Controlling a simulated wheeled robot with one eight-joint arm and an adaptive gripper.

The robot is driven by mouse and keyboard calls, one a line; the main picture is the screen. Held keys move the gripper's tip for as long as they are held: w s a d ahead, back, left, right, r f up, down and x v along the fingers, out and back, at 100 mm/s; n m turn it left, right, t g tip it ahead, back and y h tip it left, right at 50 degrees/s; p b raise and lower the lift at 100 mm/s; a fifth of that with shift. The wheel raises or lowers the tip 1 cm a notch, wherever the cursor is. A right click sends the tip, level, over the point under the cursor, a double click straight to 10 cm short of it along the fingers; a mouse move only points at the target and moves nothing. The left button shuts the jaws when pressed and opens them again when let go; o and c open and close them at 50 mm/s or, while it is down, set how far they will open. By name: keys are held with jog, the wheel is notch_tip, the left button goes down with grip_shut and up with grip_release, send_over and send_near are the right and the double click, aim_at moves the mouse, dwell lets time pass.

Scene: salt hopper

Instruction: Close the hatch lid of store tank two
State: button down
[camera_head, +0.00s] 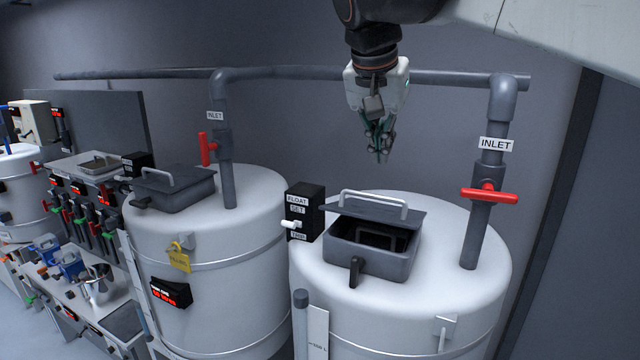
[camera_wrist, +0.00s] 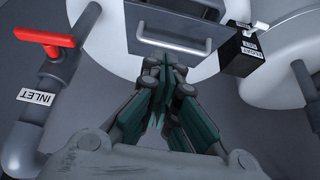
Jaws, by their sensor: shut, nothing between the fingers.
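The nearest white tank (camera_head: 470,270) at the right has a grey hatch box (camera_head: 365,262) on its top. Its flat lid (camera_head: 345,207), with a pale bar handle (camera_head: 374,203), is raised at the back, and the dark opening shows in front of it. I cannot read a tank number. My gripper (camera_head: 382,155) is shut and empty, hanging fingers-down above and behind the lid, apart from it. In the wrist view, the shut fingers (camera_wrist: 163,68) overlap the view of the lid (camera_wrist: 195,15) and its handle (camera_wrist: 174,46).
A red-handled inlet valve (camera_head: 488,195) and its pipe rise at the right of the tank. A black float box (camera_head: 304,212) stands left of the hatch. A second tank (camera_head: 225,260) with its own grey hatch (camera_head: 172,187) stands further left. A horizontal pipe (camera_head: 300,74) runs along the wall behind.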

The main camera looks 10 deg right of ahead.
jog(key=p, duration=0.2)
send_over(382, 217)
jog(key=f, duration=0.8)
jog(key=shift+s+a+f, duration=0.1)
jog(key=shift+s+a, duration=0.05)
jog(key=shift+s, duration=0.05)
jog(key=f, duration=0.2)
jog(key=s+f, duration=0.1)
jog(key=shift+a, duration=0.35)
jog(key=shift+s+a+f, duration=0.1)
jog(key=shift+f, duration=0.3)
jog(key=shift+s+a+f, duration=0.1)
jog(key=shift+f, duration=0.05)
notch_tip(382, 217, down, 6)
jog(key=s+t+h+b, duration=0.1)
jog(key=t+b, duration=0.1)
jog(key=b, duration=0.3)
jog(key=shift+s+a+f+h, duration=0.2)
jog(key=shift+a+f+h, duration=0.1)
jog(key=shift+a, duration=0.15)
jog(key=shift+r, duration=0.1)
